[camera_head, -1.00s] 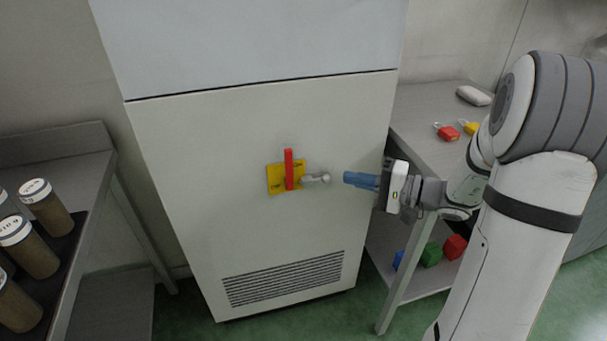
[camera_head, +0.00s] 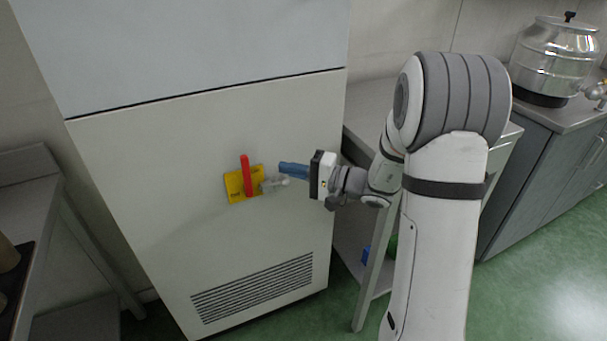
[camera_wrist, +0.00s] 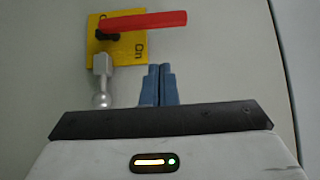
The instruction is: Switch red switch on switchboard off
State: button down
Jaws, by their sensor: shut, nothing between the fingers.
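The red switch handle (camera_head: 247,176) sits on a yellow plate (camera_head: 233,187) on the front of the pale switchboard cabinet (camera_head: 150,180). In the head view the handle stands nearly upright. In the wrist view the red handle (camera_wrist: 150,22) runs across the top of the yellow plate (camera_wrist: 105,48), which bears the word "On". A grey metal knob (camera_head: 275,184) hangs beside the plate; it also shows in the wrist view (camera_wrist: 102,85). My gripper (camera_head: 283,169) has blue fingers, shut and empty, just right of the handle and apart from it. In the wrist view the fingers (camera_wrist: 158,75) point at the cabinet below the handle.
A vent grille (camera_head: 255,287) is low on the cabinet. A grey table (camera_head: 370,105) stands to its right, partly behind my arm. A metal drum (camera_head: 553,58) is on the far right counter. A shelf (camera_head: 45,200) stands at the left.

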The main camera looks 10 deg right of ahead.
aim_at(246, 177)
jog(key=shift+a, duration=3.05)
